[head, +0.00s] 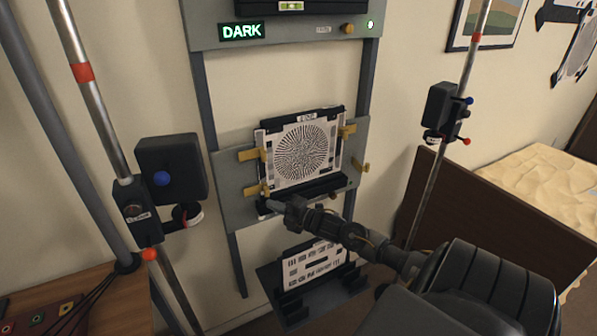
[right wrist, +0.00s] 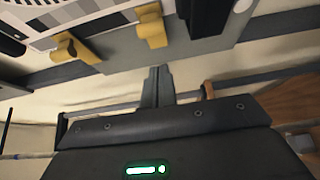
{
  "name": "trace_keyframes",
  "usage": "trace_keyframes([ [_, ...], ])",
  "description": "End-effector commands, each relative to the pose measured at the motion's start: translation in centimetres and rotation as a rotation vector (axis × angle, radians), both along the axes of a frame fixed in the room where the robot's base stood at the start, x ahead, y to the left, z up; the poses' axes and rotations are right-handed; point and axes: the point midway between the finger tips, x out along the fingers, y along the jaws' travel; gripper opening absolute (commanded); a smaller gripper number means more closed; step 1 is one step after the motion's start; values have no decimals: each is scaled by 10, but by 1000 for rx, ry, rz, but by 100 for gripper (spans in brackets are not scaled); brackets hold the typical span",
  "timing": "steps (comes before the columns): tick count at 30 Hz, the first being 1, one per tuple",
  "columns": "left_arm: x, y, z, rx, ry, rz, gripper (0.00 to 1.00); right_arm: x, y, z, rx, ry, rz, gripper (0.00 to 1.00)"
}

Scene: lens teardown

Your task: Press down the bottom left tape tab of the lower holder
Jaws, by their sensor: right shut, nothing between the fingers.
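The holder is a grey plate (head: 232,212) on the wall frame, bearing a white chart (head: 300,152) with a round radial pattern. Yellow tape tabs sit at its sides. The bottom left tab (head: 252,191) juts out at the plate's left; in the right wrist view this tab (right wrist: 151,27) looks curled, its end off the plate. The top left tab (head: 249,155) is above it and also shows in the right wrist view (right wrist: 76,48). My right gripper (head: 271,204) is shut and empty, its tips close to the bottom left tab with a visible gap. My left gripper is out of view.
A dark ledge (head: 322,187) runs under the chart. A lower rack holds a barred chart (head: 313,262). Lamp stands with black boxes rise at left (head: 172,165) and right (head: 440,108). A wooden table (head: 110,290) is at lower left. A DARK sign (head: 242,31) glows above.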

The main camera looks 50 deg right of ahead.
Motion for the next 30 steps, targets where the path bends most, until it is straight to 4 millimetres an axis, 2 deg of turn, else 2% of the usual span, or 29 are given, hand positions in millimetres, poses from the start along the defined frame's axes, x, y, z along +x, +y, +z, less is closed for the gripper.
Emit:
trace_keyframes([
  [3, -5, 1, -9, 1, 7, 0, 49, -28, -5, -4, -4, 5, 2, 0],
  [9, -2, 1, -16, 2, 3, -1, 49, -60, -7, -4, -2, 4, 12, 0],
  [15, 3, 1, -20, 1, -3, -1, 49, -84, -13, -2, -1, 2, 10, 0],
  [21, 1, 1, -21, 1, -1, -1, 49, -94, -16, 0, -1, 1, 8, 0],
  [30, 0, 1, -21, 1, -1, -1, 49, -95, -16, 1, -1, 0, 7, 0],
])
